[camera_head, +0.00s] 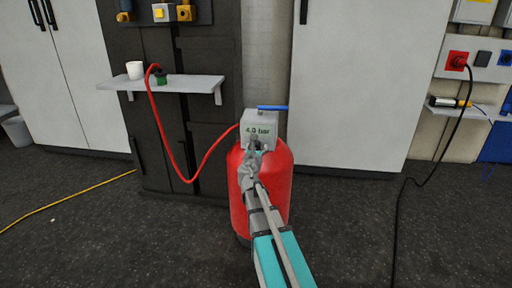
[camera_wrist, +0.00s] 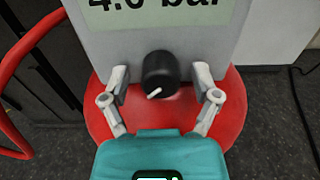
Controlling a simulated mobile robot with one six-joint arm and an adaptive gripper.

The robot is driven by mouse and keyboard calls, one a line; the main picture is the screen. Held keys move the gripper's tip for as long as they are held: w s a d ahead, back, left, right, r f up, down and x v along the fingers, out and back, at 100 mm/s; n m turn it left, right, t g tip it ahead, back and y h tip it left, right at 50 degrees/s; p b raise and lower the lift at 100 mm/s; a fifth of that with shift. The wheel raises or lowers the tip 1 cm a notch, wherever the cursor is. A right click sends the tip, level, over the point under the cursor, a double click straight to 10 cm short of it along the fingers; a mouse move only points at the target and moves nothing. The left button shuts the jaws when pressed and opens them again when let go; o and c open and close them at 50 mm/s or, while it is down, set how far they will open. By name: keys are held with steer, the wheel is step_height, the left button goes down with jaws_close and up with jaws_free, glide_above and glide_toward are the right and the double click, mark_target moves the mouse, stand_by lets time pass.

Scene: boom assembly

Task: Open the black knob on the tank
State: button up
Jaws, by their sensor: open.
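The red tank (camera_head: 278,180) stands on the floor with a grey box (camera_head: 260,117) on top that reads "4.0 bar". In the wrist view the black knob (camera_wrist: 160,74) sticks out of the grey box (camera_wrist: 135,46), below its display. A white mark on the knob points to the lower left. My gripper (camera_wrist: 160,80) is open, with one finger on each side of the knob and gaps visible between the fingers and the knob.
A red hose (camera_head: 185,178) runs from the box to a shelf (camera_head: 175,82) with a white cup (camera_head: 135,70). A black cable (camera_head: 400,200) hangs at the right. The floor around the tank is mostly clear.

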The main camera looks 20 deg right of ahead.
jaws_close()
stand_by(0.4)
stand_by(1.2)
jaws_free()
steer(key=v, duration=1.2)
stand_by(0.3)
